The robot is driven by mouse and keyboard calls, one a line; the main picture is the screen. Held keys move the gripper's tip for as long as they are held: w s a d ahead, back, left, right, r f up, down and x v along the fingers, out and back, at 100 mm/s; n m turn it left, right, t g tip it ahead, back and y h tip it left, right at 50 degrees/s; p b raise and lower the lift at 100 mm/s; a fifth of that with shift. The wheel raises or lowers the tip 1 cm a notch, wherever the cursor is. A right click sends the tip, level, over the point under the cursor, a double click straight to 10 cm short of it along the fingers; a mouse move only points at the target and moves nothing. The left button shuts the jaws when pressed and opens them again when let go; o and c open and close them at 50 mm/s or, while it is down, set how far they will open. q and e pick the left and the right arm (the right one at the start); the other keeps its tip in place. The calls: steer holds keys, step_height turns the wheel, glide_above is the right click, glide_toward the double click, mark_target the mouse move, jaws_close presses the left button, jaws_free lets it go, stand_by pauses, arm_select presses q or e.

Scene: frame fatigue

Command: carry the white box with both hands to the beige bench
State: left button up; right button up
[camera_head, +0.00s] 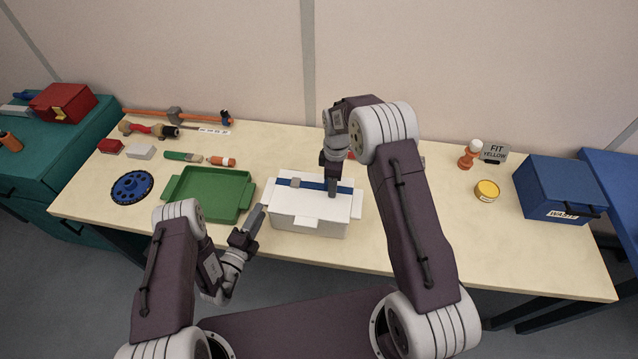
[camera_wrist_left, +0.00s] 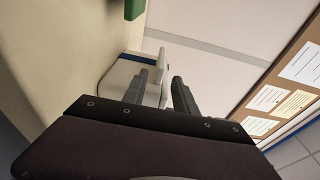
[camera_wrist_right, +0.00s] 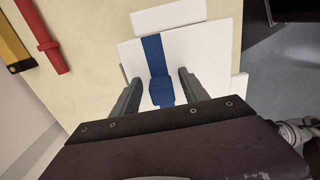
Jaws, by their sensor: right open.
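The white box (camera_head: 308,222) sits on the beige bench (camera_head: 420,225) near its front edge, lid on, with a blue strap (camera_head: 315,184) across the top and a tab at each end. My left gripper (camera_head: 258,218) is just off the box's left end; in the left wrist view its fingers (camera_wrist_left: 160,95) are apart, with part of the white box (camera_wrist_left: 122,75) beyond them. My right gripper (camera_head: 333,188) points down over the lid's right half. In the right wrist view its fingers (camera_wrist_right: 157,92) are apart on either side of the blue strap (camera_wrist_right: 155,55); I cannot tell whether they touch it.
A green tray (camera_head: 208,217) lies left of the box, with a blue disc (camera_head: 132,187) and several tools beyond. The bench between box and tub is mostly clear.

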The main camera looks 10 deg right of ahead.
arm_select(q)
steer(key=v, duration=0.6)
steer(key=shift+a, duration=0.15)
steer(key=shift+s+a, duration=0.2)
steer(key=shift+s, duration=0.4)
arm_select(e)
step_height(320, 180, up, 12)
